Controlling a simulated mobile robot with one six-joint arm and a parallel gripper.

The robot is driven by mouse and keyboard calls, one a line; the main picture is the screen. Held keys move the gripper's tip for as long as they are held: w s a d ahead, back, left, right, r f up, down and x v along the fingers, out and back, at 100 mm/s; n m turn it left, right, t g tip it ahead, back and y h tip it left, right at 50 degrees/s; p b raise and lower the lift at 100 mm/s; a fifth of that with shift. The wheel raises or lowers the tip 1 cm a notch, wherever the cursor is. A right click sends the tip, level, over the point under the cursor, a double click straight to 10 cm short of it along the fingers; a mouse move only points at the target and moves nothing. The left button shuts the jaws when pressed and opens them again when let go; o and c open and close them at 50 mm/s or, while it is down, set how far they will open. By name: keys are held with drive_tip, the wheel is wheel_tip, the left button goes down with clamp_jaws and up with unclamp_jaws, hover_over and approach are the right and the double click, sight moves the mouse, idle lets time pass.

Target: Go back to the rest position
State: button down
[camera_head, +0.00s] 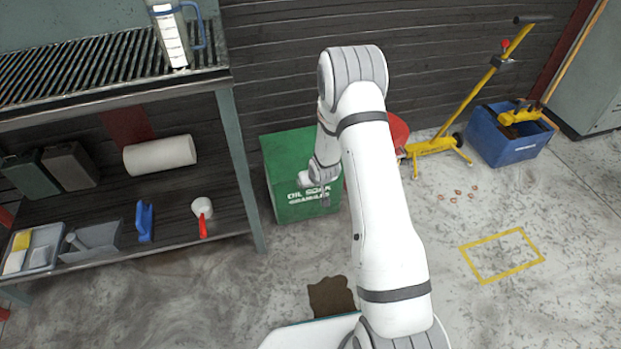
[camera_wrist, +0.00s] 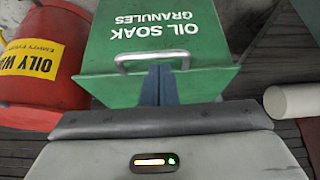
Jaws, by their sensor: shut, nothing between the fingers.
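My gripper (camera_head: 326,200) is shut and empty, pointing down in front of the green oil soak granules bin (camera_head: 283,165). In the wrist view, the shut dark fingers (camera_wrist: 161,72) show in front of the bin (camera_wrist: 205,45) and overlap its metal handle (camera_wrist: 130,58). I cannot tell whether they touch the handle or the bin. My white arm is stretched forward across the middle of the head view and hides part of the bin and of the red can behind it.
A shelf unit (camera_head: 232,150) stands at left, with a white roll (camera_head: 160,155) and a red-handled scoop (camera_head: 202,215). The red oily waste can (camera_wrist: 40,60) is beside the bin. A dark spill (camera_head: 332,297), yellow floor square (camera_head: 502,255) and blue crate (camera_head: 508,145) show. Floor at right is mostly open.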

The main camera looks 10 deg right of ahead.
drive_tip(key=s+f+p, duration=0.1)
drive_tip(key=s+p, duration=0.1)
drive_tip(key=s, duration=0.6)
drive_tip(key=s+d+r+g+p, duration=0.15)
drive_tip(key=r+p, duration=0.55)
drive_tip(key=r, duration=1.2)
drive_tip(key=s+r+p, duration=0.3)
drive_tip(key=r+p, duration=0.5)
drive_tip(key=r, duration=1.1)
drive_tip(key=s+r+g+p, duration=0.1)
drive_tip(key=s+r+p, duration=0.6)
drive_tip(key=s+r, duration=0.4)
drive_tip(key=s+r+m+g+p, duration=0.1)
drive_tip(key=s+r+p, duration=0.6)
drive_tip(key=r, duration=1.2)
drive_tip(key=s, duration=0.3)
drive_tip(key=shift+s+a+r+h+p, duration=0.15)
drive_tip(key=shift+s+r+h+p, duration=0.15)
drive_tip(key=shift+s+r+p, duration=0.1)
